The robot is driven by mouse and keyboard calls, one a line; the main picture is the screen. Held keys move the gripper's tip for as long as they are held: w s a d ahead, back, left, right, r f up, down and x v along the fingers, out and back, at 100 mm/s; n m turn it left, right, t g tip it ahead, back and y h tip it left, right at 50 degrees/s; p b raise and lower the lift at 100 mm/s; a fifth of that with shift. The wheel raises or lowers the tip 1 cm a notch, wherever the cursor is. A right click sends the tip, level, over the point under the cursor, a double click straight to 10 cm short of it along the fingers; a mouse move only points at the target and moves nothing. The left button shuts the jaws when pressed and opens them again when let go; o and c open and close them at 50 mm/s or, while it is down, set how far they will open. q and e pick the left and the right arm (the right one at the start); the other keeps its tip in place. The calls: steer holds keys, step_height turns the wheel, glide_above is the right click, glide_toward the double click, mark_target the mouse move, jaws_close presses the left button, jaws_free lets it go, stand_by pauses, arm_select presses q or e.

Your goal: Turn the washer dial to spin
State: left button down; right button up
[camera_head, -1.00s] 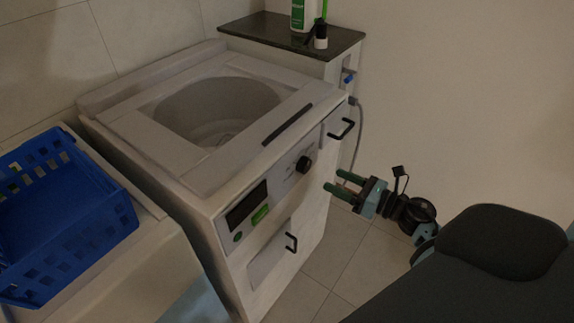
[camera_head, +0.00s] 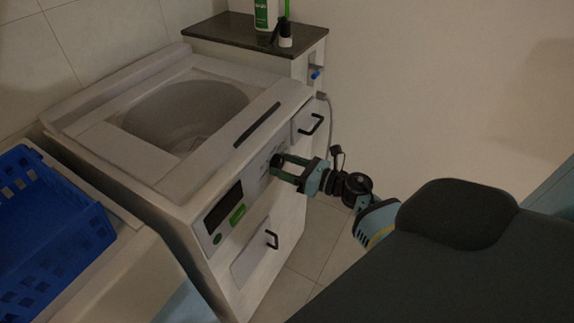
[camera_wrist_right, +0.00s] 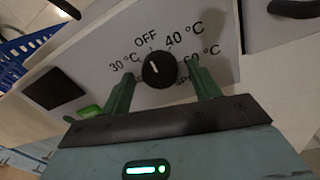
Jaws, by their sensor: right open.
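The washer (camera_head: 130,165) stands at the left centre in the head view, its round drum opening on top. Its black round dial (camera_wrist_right: 159,69) shows in the right wrist view, on a light panel marked OFF, 30 °C, 40 °C and 60 °C; the "SP..." label below is partly hidden by a finger. The dial's white line points up toward OFF, slightly left. My right gripper (camera_head: 280,166) is open at the panel, its green fingers on either side of the dial; in the wrist view (camera_wrist_right: 162,88) gaps show between fingers and dial. My left gripper is not in view.
A blue basket (camera_head: 50,235) stands left of the washer. A black drawer handle (camera_head: 312,124) is close above my right gripper, another handle (camera_head: 271,239) below. A dark-topped cabinet (camera_head: 240,38) with bottles stands behind. Open floor lies to the right.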

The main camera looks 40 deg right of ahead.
steer(key=c, duration=1)
